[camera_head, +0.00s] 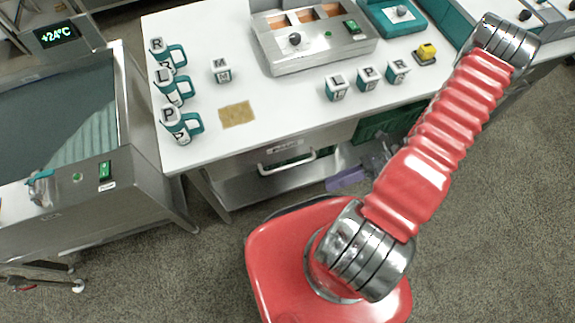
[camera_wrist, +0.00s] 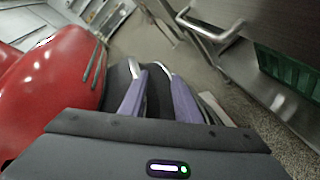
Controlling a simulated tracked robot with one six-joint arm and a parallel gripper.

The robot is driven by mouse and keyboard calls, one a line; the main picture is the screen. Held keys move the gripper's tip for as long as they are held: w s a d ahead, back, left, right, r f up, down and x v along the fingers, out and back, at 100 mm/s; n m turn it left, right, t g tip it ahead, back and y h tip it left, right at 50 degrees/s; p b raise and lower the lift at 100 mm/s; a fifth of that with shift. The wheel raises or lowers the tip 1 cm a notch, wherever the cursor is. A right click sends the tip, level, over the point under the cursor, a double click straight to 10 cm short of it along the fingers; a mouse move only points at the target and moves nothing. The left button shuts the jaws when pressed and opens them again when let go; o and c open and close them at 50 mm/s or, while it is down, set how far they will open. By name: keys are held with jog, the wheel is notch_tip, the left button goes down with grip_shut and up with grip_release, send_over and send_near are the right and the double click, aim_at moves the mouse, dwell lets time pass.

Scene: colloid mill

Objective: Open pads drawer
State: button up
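A drawer with a grey metal front (camera_head: 330,139) sits under the white table, and it looks shut. Its bar handle (camera_head: 287,163) runs across the front; the label above it is too small to read. In the wrist view the handle (camera_wrist: 213,33) is at the top right, beyond my fingers and to their right. My gripper (camera_wrist: 148,68) has two purple fingers set apart, with nothing seen between them. In the head view only part of my gripper (camera_head: 346,180) shows, low and to the right of the handle, apart from it; my arm hides the rest.
The white table (camera_head: 285,100) carries several lettered mugs, a tan pad (camera_head: 237,114) and a metal control box (camera_head: 318,48). A green slatted bin (camera_head: 385,123) is under the table, right of the drawer. A steel machine (camera_head: 90,200) stands left. Floor before the drawer is clear.

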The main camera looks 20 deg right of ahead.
aim_at(287, 166)
jog(key=w+d+f+m+t+y, duration=0.1)
jog(key=w+m+t, duration=0.4)
jog(key=m, duration=0.8)
jog(key=shift+w+f+m+t+y, duration=0.3)
jog(key=shift+w+f+m+y, duration=0.1)
jog(key=shift+a, duration=0.1)
jog(key=shift+x, duration=6.8)
jog(key=shift+w+f, duration=0.1)
jog(key=shift+c, duration=0.2)
grip_shut()
jog(key=shift+f, duration=0.1)
